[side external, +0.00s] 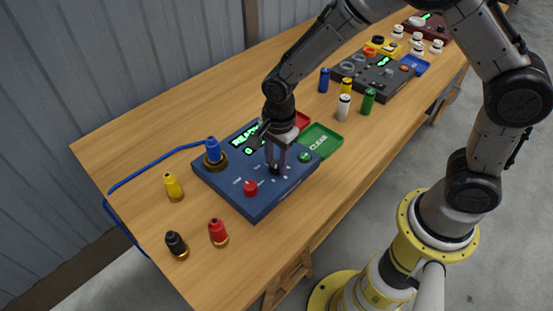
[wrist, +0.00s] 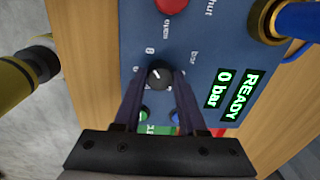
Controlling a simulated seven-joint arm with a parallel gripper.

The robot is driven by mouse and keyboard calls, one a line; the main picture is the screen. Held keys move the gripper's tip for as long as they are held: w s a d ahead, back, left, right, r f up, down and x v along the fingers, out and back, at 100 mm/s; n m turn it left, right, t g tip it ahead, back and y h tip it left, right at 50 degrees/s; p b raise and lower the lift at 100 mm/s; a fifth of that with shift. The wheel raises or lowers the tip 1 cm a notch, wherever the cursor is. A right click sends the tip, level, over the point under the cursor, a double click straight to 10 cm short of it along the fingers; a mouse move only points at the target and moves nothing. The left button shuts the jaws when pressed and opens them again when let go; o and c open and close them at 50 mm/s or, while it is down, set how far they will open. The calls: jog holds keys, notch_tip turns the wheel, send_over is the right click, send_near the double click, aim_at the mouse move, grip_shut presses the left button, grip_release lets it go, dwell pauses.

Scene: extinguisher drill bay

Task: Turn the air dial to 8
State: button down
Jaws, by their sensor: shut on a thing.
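The blue panel (side external: 232,188) lies on the wooden table. Its black air dial (wrist: 159,74) has a white pointer line, tilted toward the upper left in the wrist view. Printed marks and the word "bar" surround the dial, too small to read fully. My gripper (side external: 276,164) points down onto the panel and is shut on the dial, one finger on each side; the fingers also show in the wrist view (wrist: 159,85). The lit green display (wrist: 232,92) reads READY and 0 bar. In the side view my gripper partly hides the display and dial.
A red knob (side external: 250,187) and a blue fitting (side external: 213,152) with a blue hose are on the panel. A green CLEAR tray (side external: 321,140) and a red tray (side external: 302,121) adjoin it. Yellow (side external: 173,187), red (side external: 218,232) and black (side external: 176,245) fittings stand in front.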

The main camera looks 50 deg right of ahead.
aim_at(278, 166)
jog(key=shift+r+m, duration=0.1)
jog(key=shift+m, duration=0.6)
jog(key=shift+c, duration=2.3)
grip_release()
notch_tip(278, 166, up, 14)
jog(key=shift+s, duration=0.35)
